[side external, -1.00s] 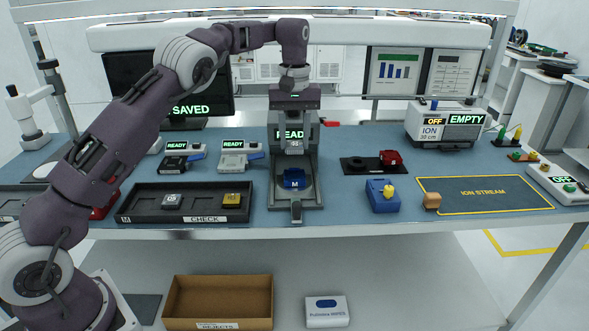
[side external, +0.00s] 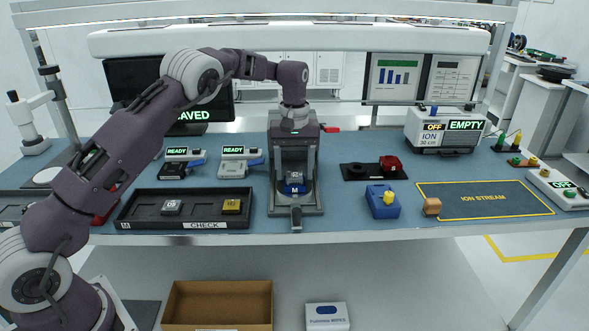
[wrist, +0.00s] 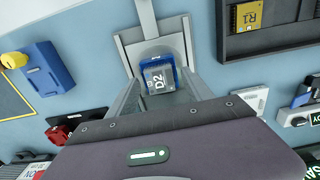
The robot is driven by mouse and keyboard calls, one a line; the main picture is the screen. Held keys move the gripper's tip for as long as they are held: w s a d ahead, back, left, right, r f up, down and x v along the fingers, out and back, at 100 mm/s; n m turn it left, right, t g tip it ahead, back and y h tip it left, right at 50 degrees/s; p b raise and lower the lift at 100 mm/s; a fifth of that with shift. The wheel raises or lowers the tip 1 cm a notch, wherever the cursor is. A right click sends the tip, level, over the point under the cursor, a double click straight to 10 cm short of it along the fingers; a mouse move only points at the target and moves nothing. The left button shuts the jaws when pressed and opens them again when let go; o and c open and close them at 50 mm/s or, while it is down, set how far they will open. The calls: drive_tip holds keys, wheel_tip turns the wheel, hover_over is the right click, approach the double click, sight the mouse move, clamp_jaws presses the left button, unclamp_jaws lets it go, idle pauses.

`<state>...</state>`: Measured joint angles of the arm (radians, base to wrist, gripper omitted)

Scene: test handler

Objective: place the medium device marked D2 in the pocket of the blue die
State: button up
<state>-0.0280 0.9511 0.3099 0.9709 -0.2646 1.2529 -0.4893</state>
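The D2 device (wrist: 157,77) is a grey square block with a white D2 label. In the wrist view it lies over the blue die (wrist: 146,67), whose rim shows around it. In the side view the device (side external: 293,177) is low at the blue die (side external: 293,189), which bears an M. It looks at or in the pocket; I cannot tell if it is fully seated. My gripper (side external: 293,166) is above the die, pointing down. Its fingers appear closed at the device's sides, though their tips are partly hidden.
The die stands in a grey fixture (side external: 296,211). A black tray (side external: 185,212) labelled CHECK with two devices is to its left. A blue box with a yellow knob (side external: 382,202) and a red item (side external: 391,165) are to its right. Two READY units (side external: 240,162) stand behind the tray.

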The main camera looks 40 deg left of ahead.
wheel_tip(320, 180, up, 12)
drive_tip(key=shift+r, duration=0.2)
idle(0.4)
wheel_tip(320, 180, up, 9)
drive_tip(key=t+h, duration=0.1)
drive_tip(key=t, duration=0.1)
hover_over(294, 175)
drive_tip(key=s+a, duration=0.1)
drive_tip(key=s, duration=0.3)
drive_tip(key=s+d+r+m+t, duration=0.1)
drive_tip(key=s+r, duration=0.2)
drive_tip(key=s, duration=0.2)
drive_tip(key=s+d+r, duration=0.1)
drive_tip(key=s+r, duration=0.2)
drive_tip(key=s, duration=0.2)
drive_tip(key=s+d+f+m+t, duration=0.1)
drive_tip(key=s+f, duration=0.3)
drive_tip(key=s, duration=0.4)
drive_tip(key=s+d+f+m, duration=0.3)
drive_tip(key=s+f+m, duration=0.1)
drive_tip(key=s, duration=0.4)
drive_tip(key=s+d+f+m+t+y, duration=0.1)
drive_tip(key=s+d+f+m, duration=0.2)
drive_tip(key=s, duration=0.5)
drive_tip(key=shift+s+f+t, duration=0.3)
drive_tip(key=shift+f, duration=0.3)
drive_tip(key=shift+d, duration=0.1)
